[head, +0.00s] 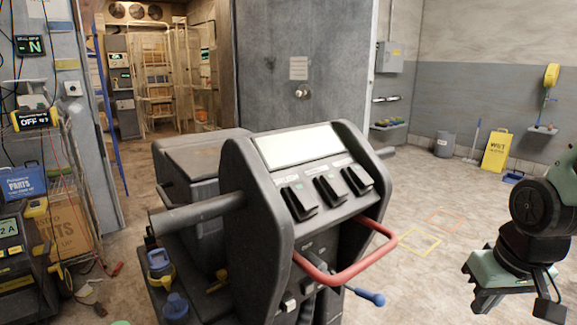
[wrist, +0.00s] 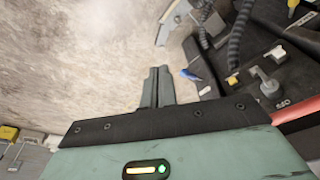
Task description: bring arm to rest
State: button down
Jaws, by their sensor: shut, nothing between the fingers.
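My gripper (wrist: 158,87) shows in the wrist view, with its two fingers together and nothing between them. It is over bare floor, beside the dark machine, which lies to its right in that view. In the head view part of my arm (head: 543,205) shows at the right edge, apart from the machine; the fingers are not seen there. The machine (head: 240,225) stands in the middle of the head view, with dark switches on its sloped panel, a red bar handle (head: 345,275) and a blue-tipped lever (head: 370,297).
A shelf with meters and boxes (head: 45,200) stands at the left. An open doorway (head: 160,75) leads to racks at the back. A yellow sign (head: 496,151) and a grey bin (head: 445,144) stand by the far wall. The floor (head: 415,195) right of the machine is clear, with painted outlines.

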jog(key=s+a+r+n+g+p, duration=0.15)
jog(key=s+a+n, duration=0.25)
jog(key=s+a, duration=0.4)
jog(key=s+a+r+n+g, duration=0.1)
jog(key=s+a+r+n, duration=0.4)
jog(key=a, duration=0.6)
notch_tip(320, 180, up, 10)
jog(key=m+p, duration=0.1)
jog(key=p, duration=1.1)
jog(key=shift+s+d+f+y, duration=0.2)
jog(key=shift+s+d+y, duration=0.05)
jog(key=shift+d+y, duration=0.1)
